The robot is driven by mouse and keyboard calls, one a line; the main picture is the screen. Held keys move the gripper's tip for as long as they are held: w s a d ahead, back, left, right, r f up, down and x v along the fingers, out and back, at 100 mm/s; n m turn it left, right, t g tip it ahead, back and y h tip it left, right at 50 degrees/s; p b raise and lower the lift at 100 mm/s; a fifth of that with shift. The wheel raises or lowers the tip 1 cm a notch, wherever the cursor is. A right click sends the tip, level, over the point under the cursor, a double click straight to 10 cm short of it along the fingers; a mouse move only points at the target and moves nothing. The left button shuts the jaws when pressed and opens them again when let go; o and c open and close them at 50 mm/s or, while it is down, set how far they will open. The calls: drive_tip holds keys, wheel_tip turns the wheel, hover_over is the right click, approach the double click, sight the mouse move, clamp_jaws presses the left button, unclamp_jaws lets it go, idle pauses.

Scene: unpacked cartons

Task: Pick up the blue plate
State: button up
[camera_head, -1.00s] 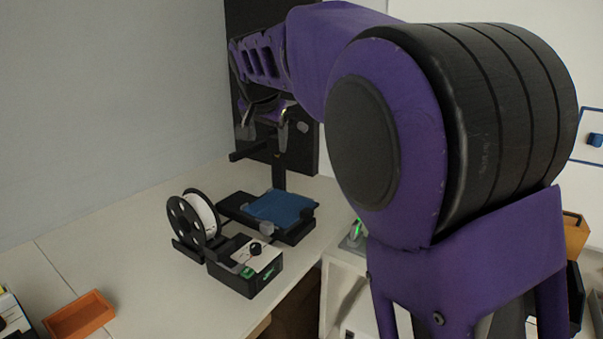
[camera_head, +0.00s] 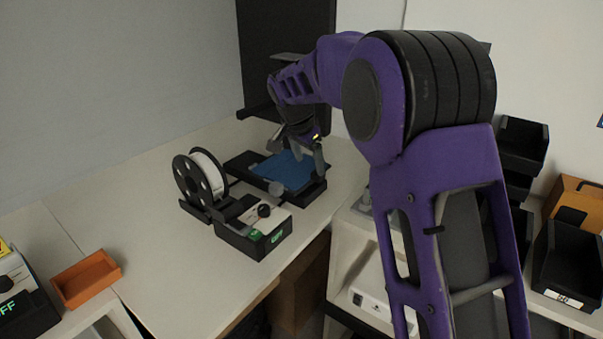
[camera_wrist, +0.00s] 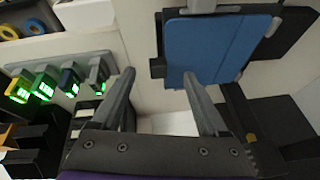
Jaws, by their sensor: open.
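The blue plate (camera_head: 280,171) lies flat on the black bed of a small printer (camera_head: 253,229) on the white table. In the wrist view the blue plate (camera_wrist: 205,42) fills the upper right. My gripper (camera_head: 297,152) is above the plate's back right part, and its finger hides some of the plate. In the wrist view my gripper (camera_wrist: 158,75) is open and empty. Its right fingertip overlaps the plate's near edge in the picture, and the left one is off to the plate's left. I cannot tell whether a finger touches the plate.
A white filament spool (camera_head: 201,178) stands left of the plate. An orange tray (camera_head: 87,279) sits at the lower left. Black bins (camera_head: 570,262) stand at the right. A dark panel (camera_head: 285,60) rises behind the printer. The table left of the spool is clear.

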sight(315, 174)
drive_tip(key=x, duration=0.5)
drive_tip(key=shift+w+d+f, duration=0.2)
drive_tip(key=shift+w+d, duration=0.1)
drive_tip(key=shift+d, duration=0.05)
clamp_jaws()
